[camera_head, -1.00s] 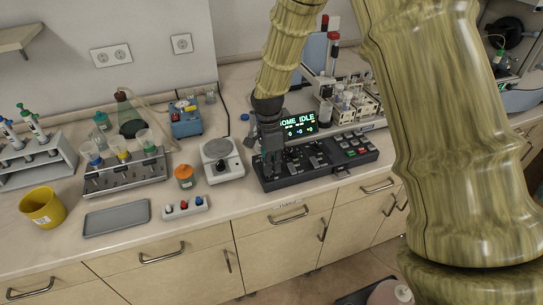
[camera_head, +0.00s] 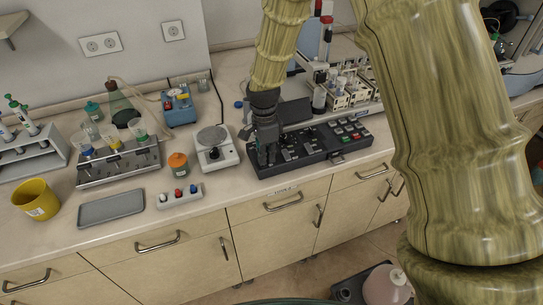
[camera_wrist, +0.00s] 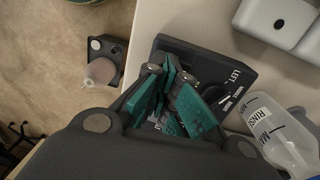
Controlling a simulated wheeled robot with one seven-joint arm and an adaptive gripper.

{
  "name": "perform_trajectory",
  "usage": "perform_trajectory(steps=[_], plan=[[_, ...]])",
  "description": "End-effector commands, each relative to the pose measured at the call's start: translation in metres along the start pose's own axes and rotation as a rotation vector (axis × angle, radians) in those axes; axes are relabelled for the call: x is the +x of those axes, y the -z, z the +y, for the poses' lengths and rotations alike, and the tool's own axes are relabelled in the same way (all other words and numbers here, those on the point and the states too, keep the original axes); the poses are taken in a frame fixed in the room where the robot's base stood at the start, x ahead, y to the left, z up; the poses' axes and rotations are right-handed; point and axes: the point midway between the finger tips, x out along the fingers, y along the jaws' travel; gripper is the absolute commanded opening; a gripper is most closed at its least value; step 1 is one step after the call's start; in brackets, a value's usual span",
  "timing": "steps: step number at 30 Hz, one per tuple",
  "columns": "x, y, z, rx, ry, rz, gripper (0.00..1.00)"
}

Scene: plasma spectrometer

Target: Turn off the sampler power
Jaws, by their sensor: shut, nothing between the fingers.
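The sampler's black control box (camera_head: 335,158) sits on the counter near its front edge, with switches and several coloured buttons. Its display (camera_head: 296,112) behind the box is dark. My gripper (camera_head: 267,160) points down over the left end of the box, its fingers shut with nothing visible between them. In the wrist view, the teal-padded fingers (camera_wrist: 165,72) are together over the box (camera_wrist: 205,58), where a label reading LEFT shows. The fingers hide part of the box, and I cannot make out the power switch or whether they touch it.
A balance (camera_head: 216,150) stands just left of the box. The sampler's vial racks (camera_head: 350,92) stand behind it. A rinse bottle (camera_wrist: 275,130) shows at the right of the wrist view. A small colored-switch box (camera_head: 180,196) and a grey tray (camera_head: 111,208) lie farther left.

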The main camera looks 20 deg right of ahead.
Motion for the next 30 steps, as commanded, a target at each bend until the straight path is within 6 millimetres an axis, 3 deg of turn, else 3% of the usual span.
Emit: perform_trajectory(steps=[17,30], plan=[[-0.004,0.0,-0.015,0.001,-0.001,0.0,0.0],[-0.008,0.001,-0.015,0.001,-0.001,0.0,0.0]])
